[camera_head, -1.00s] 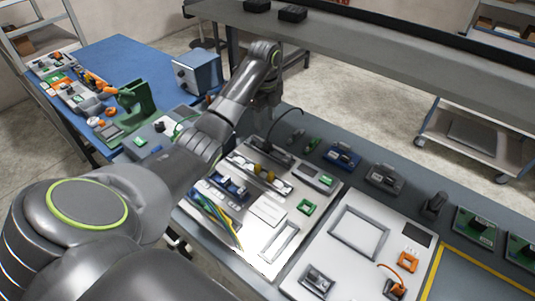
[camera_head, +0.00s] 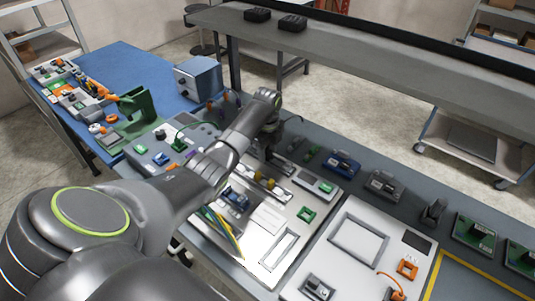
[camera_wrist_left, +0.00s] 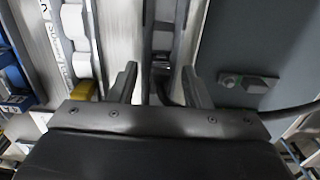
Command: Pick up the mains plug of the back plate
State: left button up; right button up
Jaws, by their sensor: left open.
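The white back plate (camera_head: 267,218) lies on the grey bench in the head view, with rails and modules on it. My left gripper (camera_wrist_left: 160,84) is open. It is low over the plate's back edge, and in the head view its fingertips are hidden by my own wrist. In the left wrist view a dark grey piece (camera_wrist_left: 161,72) shows between and just beyond the fingers. It may be the mains plug, but its outline is unclear. A black cable (camera_wrist_left: 292,111) runs off to the right there; a short piece also shows beside the gripper in the head view. My right gripper is not in view.
A second white plate (camera_head: 358,235) lies to the right. Several small devices, such as a blue one (camera_head: 341,164), line the bench behind the plates. A raised grey shelf (camera_head: 350,75) stands at the back. A blue table (camera_head: 125,70) with parts is at the left.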

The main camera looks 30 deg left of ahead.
aim_at(268, 150)
pick_arm(q)
jog(key=shift+c, duration=0.3)
grip_shut()
jog(key=shift+r, duration=0.1)
notch_tip(268, 150, up, 9)
jog(key=shift+b, duration=0.9)
jog(key=shift+r, duration=0.5)
jog(key=shift+r+p, duration=1.05)
jog(key=shift+p, duration=0.4)
